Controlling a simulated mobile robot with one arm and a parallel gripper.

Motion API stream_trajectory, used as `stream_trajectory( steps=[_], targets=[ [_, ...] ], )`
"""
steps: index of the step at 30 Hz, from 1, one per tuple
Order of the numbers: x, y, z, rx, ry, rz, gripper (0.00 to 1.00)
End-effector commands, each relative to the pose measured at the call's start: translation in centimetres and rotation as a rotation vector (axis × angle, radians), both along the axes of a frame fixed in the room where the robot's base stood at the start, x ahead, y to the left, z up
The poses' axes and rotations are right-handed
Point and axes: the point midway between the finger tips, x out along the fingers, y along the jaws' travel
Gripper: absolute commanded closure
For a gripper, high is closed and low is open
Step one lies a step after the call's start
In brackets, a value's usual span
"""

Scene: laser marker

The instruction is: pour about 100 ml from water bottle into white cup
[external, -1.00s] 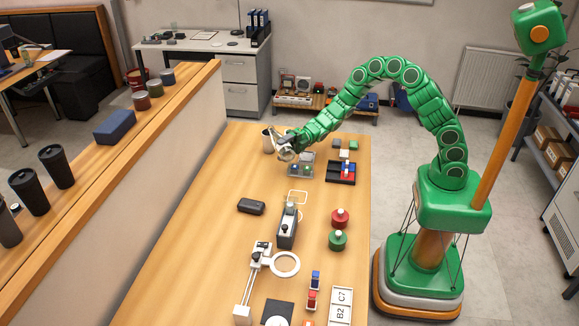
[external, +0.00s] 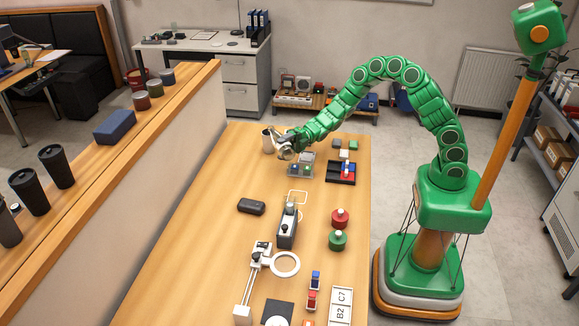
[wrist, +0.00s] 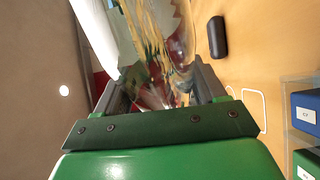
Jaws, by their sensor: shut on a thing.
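My gripper (external: 285,150) is at the far end of the wooden table, above its surface. It is shut on the clear water bottle, which fills the space between the fingers (wrist: 160,85) in the wrist view. The see-through bottle (wrist: 155,45) shows bent reflections, so its water level cannot be told. A pale cup (external: 267,142) stands just left of my gripper in the external view. A white rounded thing, likely the white cup (wrist: 95,38), is close beside the bottle at upper left in the wrist view. Its inside is hidden.
A clear-walled tray with small blocks (external: 301,168) lies right of my gripper, with a black tray (external: 341,172) beyond it. A black case (external: 251,206) lies nearer. A partition ledge (external: 150,120) runs along the left. The table between case and gripper is clear.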

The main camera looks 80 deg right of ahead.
Motion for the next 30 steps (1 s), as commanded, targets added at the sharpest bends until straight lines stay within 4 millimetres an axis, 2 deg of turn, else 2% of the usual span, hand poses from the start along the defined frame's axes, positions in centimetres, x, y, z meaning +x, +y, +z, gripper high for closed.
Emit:
stream_trajectory(
  steps=[27,30],
  targets=[
    [-0.07,0.17,0.51,0.022,0.012,0.000,0.84],
    [-0.13,0.22,-0.08,-0.005,-0.003,0.000,0.84]
  ],
)
